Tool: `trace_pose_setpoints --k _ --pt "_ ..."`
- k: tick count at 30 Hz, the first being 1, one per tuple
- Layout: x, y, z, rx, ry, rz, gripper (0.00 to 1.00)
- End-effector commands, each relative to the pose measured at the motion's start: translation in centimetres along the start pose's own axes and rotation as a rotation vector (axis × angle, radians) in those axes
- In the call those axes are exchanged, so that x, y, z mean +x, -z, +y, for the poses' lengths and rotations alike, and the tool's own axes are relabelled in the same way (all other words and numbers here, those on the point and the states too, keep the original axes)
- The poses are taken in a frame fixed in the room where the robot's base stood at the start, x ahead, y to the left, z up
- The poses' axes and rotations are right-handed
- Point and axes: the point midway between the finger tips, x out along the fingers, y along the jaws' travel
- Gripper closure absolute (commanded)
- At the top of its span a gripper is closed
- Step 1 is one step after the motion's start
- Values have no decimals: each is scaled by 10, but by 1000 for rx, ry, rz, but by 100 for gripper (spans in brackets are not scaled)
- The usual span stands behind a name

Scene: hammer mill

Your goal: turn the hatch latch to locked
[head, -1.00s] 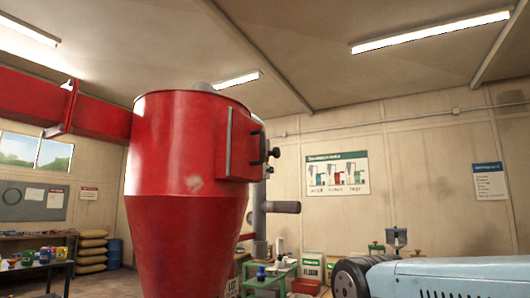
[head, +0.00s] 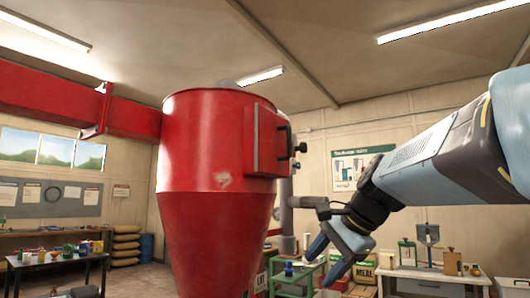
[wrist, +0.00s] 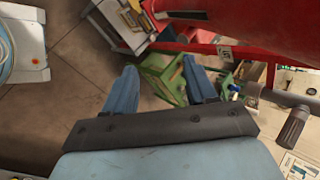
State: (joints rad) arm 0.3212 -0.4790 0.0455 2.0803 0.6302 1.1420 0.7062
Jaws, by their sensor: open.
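The red hammer mill hopper (head: 205,150) stands in the middle of the head view, with a hatch (head: 262,140) on its right side. A black handle bar (head: 285,137) runs along the hatch, and a dark round latch knob (head: 300,147) sticks out to the right. Whether the latch is locked cannot be told. My gripper (head: 322,262) is open and empty, below and to the right of the hatch, apart from it. In the wrist view my gripper (wrist: 165,85) has its fingers spread over the floor area, with the red hopper (wrist: 250,25) at the top right.
A grey pipe (head: 310,202) juts right below the hatch. A green stand (head: 293,277) is low beneath it; it also shows in the wrist view (wrist: 165,75). A bench (head: 435,278) with small items stands at the right. A red duct (head: 50,92) runs left of the hopper.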

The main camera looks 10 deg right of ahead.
Motion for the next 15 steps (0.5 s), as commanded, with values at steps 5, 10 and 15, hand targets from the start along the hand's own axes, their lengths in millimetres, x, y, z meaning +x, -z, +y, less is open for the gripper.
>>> trace_pose_setpoints --k 5,10,15 --pt "-40 35 -90 453 177 -163 41" --pt "-95 76 -165 817 322 -389 41" --pt "-156 115 -212 1063 411 -627 41"
